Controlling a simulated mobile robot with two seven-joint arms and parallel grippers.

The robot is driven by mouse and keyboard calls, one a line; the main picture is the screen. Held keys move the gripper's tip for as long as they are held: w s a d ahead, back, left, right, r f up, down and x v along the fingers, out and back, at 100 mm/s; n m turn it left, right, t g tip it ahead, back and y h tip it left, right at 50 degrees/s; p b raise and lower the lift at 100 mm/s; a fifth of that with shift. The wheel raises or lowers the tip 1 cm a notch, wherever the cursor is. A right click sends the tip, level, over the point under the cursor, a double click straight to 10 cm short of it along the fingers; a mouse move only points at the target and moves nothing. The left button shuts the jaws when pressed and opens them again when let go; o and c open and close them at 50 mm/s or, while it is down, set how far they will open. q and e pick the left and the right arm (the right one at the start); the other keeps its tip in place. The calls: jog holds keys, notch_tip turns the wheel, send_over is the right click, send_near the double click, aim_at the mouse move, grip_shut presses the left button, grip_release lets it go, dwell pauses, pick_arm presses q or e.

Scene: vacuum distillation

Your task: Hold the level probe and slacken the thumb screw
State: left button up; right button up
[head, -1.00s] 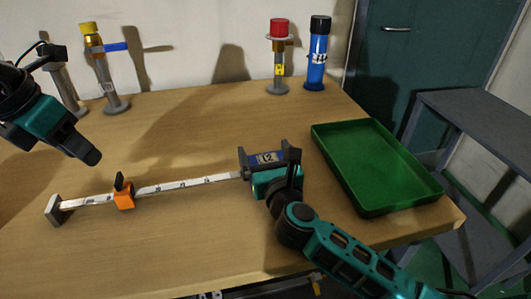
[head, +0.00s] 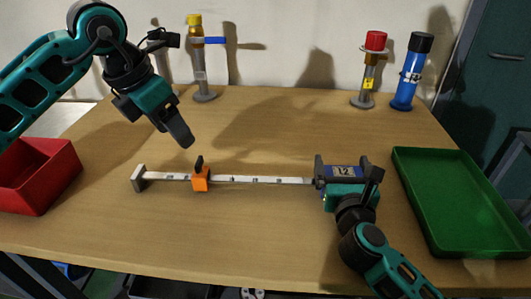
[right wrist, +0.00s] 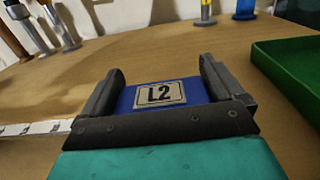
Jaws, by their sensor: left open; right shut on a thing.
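The level probe lies flat on the table, a white marked rod (head: 270,180) with a grey end block (head: 138,178) on the left and a blue head labelled L2 (head: 345,171) on the right. An orange slider (head: 201,181) sits around the rod, with a dark thumb screw (head: 199,162) standing up from it. My right gripper (head: 348,168) is shut on the blue head, which also shows between its fingers in the right wrist view (right wrist: 160,95). My left gripper (head: 184,138) is above and a little left of the thumb screw, apart from it; its fingers overlap in this view.
A green tray (head: 402,200) is at the right and a red bin (head: 62,165) at the left. At the back stand a yellow-topped fixture (head: 198,70), a red-capped one (head: 370,75) and a blue cylinder (head: 411,75).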

aim_at(198, 160)
pick_arm(q)
jog(key=shift+w+a+r+m+g, duration=0.1)
jog(key=shift+w+a+m+g, duration=0.15)
jog(key=shift+m, duration=0.35)
jog(key=shift+w+a+r+m+g, duration=0.15)
jog(key=shift+w+m, duration=0.15)
jog(key=shift+m, duration=0.3)
jog(key=d+f+m, duration=0.1)
jog(key=f+m, duration=0.1)
jog(key=f, duration=0.1)
jog(key=w+d+f+m+g+h, duration=0.1)
jog(key=f+m, duration=0.2)
jog(key=d+f+m+g, duration=0.1)
jog(key=f+m, duration=0.1)
jog(key=f, duration=0.1)
jog(key=shift+w+d+f+m+h, duration=0.1)
jog(key=shift+w+f+m+h, duration=0.2)
jog(key=shift+w+m, duration=0.1)
jog(key=c, duration=1)
jog(key=shift+c, duration=0.2)
